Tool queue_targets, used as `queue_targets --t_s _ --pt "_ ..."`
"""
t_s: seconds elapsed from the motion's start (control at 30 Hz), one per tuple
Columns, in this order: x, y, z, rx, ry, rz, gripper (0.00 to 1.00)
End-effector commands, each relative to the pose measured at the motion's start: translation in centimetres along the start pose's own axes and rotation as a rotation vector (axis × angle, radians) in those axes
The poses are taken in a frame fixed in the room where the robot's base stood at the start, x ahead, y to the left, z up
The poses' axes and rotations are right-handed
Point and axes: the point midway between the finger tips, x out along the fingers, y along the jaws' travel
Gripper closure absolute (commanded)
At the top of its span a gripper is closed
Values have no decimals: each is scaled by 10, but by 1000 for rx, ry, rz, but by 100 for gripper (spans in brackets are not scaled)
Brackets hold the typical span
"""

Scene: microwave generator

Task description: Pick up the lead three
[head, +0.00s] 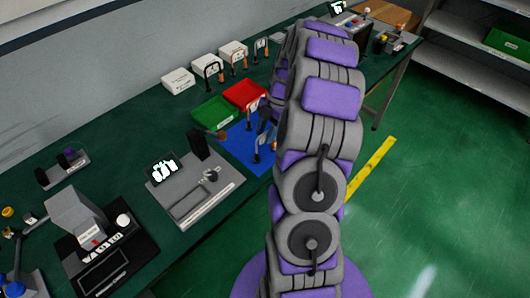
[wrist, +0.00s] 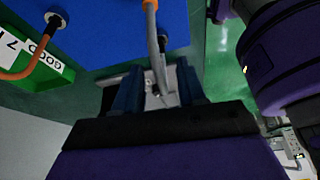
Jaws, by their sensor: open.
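My gripper (wrist: 158,88) is open in the wrist view, with its two blue fingers apart. A grey lead with an orange end (wrist: 153,40) runs down between or just in front of the fingers; I cannot tell if they touch it. An orange lead with a dark connector (wrist: 45,40) is at the upper left. In the head view, several leads stand on the blue mat (head: 236,147), among them one near the front (head: 257,148) and one at the back (head: 249,113). No lead number is readable, so I cannot tell which is lead three. My arm partly hides the mat.
A green tray (head: 215,112) and a red tray (head: 246,93) stand behind the mat. White boxes (head: 178,80) with leads line the wall. A grey tester (head: 190,195) is left of the mat. A label reading GOOD (wrist: 40,48) shows in the wrist view.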

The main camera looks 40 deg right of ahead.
Motion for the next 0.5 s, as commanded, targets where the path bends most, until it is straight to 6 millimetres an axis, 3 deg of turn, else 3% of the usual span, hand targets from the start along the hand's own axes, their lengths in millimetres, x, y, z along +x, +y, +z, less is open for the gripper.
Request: queue_targets --t_s 0.2,0.43,0.5 --pt "33 -1 3 1 6 -4 60" --pt "34 -1 2 0 4 -1 60" --pt "34 0 2 0 3 -1 64"
